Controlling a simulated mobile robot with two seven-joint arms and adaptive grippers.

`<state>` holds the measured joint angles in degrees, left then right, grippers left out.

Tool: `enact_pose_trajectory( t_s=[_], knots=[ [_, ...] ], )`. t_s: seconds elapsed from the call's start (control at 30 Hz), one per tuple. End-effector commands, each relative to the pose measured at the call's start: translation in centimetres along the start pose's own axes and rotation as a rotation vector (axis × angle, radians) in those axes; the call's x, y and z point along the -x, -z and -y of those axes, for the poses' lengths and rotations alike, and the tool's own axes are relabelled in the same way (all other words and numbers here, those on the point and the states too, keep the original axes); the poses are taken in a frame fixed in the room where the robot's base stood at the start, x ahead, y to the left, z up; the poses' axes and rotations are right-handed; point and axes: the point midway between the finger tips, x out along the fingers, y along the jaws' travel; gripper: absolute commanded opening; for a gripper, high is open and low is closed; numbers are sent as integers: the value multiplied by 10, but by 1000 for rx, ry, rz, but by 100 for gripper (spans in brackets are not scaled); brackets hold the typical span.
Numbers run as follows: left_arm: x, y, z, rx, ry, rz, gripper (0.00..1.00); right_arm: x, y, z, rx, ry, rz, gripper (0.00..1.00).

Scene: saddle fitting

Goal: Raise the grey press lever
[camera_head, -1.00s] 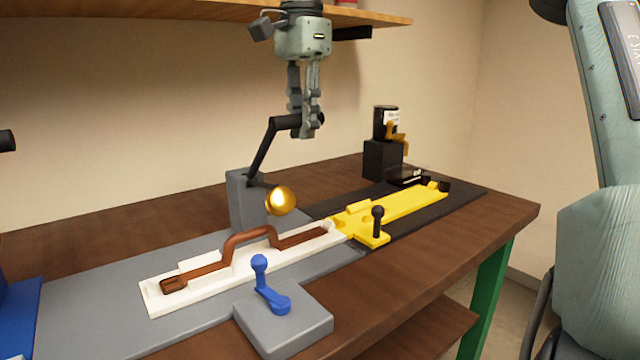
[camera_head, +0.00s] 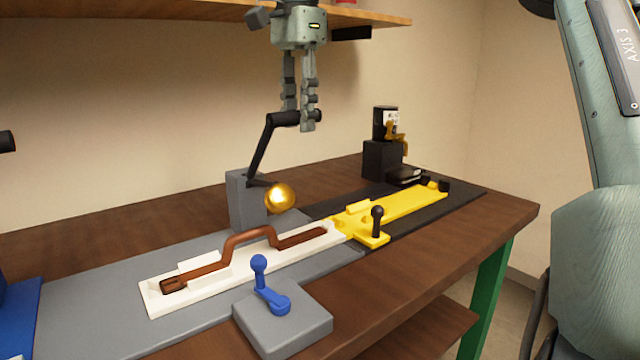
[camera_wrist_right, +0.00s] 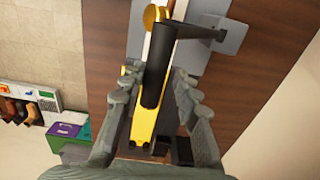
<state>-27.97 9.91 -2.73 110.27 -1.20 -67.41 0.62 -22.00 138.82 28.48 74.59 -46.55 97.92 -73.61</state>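The grey press lever stands at the back of the grey plate. Its dark arm (camera_head: 260,150) slants up and right from a grey post (camera_head: 240,203) to a black crossbar handle (camera_head: 284,119). A brass ball (camera_head: 280,198) hangs on a short arm beside the post. My right gripper (camera_head: 299,112) points down over the handle with its fingers parted. In the right wrist view the black handle (camera_wrist_right: 155,75) lies between the open fingers (camera_wrist_right: 157,92), with gaps on both sides. My left gripper is not in view.
A white tray (camera_head: 155,300) holds a brown part with a raised loop (camera_head: 250,236). A yellow slide (camera_head: 400,205) with a black knob lies right of it. A blue lever (camera_head: 262,285) sits on a grey block in front. A black device (camera_head: 384,150) stands behind.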

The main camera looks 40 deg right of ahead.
Motion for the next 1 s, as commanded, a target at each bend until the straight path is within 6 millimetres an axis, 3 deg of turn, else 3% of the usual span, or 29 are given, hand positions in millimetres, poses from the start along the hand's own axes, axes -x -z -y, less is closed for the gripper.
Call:
enact_pose_trajectory(
  t_s=[0.1,0.43,1.0],
  knots=[
    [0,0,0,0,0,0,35,0,0,0,0,-2,0,41],
    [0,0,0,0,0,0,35,2,0,-1,1,-8,1,41],
    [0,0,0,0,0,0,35,46,-1,-1,0,-10,0,41]
  ],
)
